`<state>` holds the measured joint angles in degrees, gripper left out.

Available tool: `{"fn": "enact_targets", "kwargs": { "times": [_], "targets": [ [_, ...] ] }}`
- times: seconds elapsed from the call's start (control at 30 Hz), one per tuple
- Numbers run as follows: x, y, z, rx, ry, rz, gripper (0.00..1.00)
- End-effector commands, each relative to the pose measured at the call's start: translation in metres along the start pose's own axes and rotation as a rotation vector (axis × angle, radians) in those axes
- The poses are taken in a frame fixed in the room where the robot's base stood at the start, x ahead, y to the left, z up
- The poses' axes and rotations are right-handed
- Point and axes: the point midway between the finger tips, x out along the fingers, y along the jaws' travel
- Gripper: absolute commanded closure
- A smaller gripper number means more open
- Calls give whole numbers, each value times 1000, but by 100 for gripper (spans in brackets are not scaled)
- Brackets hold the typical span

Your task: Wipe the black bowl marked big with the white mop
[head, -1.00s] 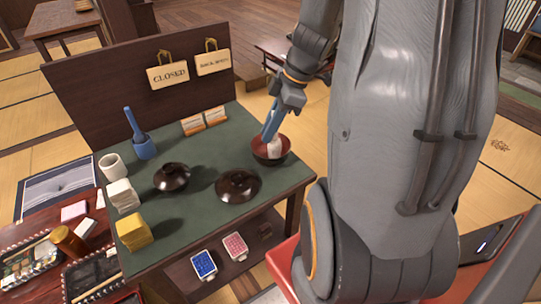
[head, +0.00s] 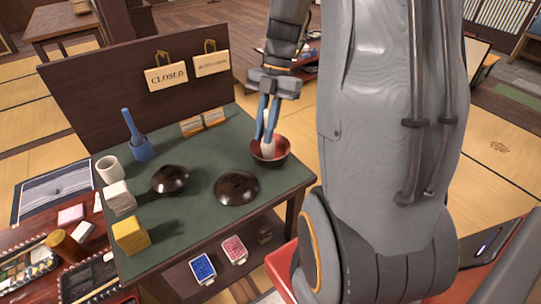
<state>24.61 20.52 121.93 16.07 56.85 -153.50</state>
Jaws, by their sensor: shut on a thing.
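A round bowl (head: 283,157), dark outside and red inside, stands at the right of the green tabletop. My gripper (head: 267,137) points down over it, with its blue fingers shut on the white mop (head: 268,148). The mop's white head is down inside the bowl; I cannot tell whether it touches the wall or bottom. Two dark round lidded or domed pieces, one at the left (head: 171,180) and one in front (head: 237,188), sit on the same table. No readable "big" mark shows on any of them.
A blue cup with a blue handle (head: 141,149), a white cup (head: 110,169), a white stack (head: 120,198) and a yellow stack (head: 130,236) line the table's left. Two small cards (head: 203,122) stand at the back before a dark panel (head: 110,100) with hanging signs.

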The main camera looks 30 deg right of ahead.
Motion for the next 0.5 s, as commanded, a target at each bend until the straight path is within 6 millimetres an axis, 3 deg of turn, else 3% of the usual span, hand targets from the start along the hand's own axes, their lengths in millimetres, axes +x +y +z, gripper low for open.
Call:
{"fn": "enact_targets", "kwargs": {
  "times": [0.13, 0.5],
  "targets": [
    [0, 1, -2, -133, 1, -55, 100],
    [-1, 1, -1, -123, -1, -49, 100]
  ]
}}
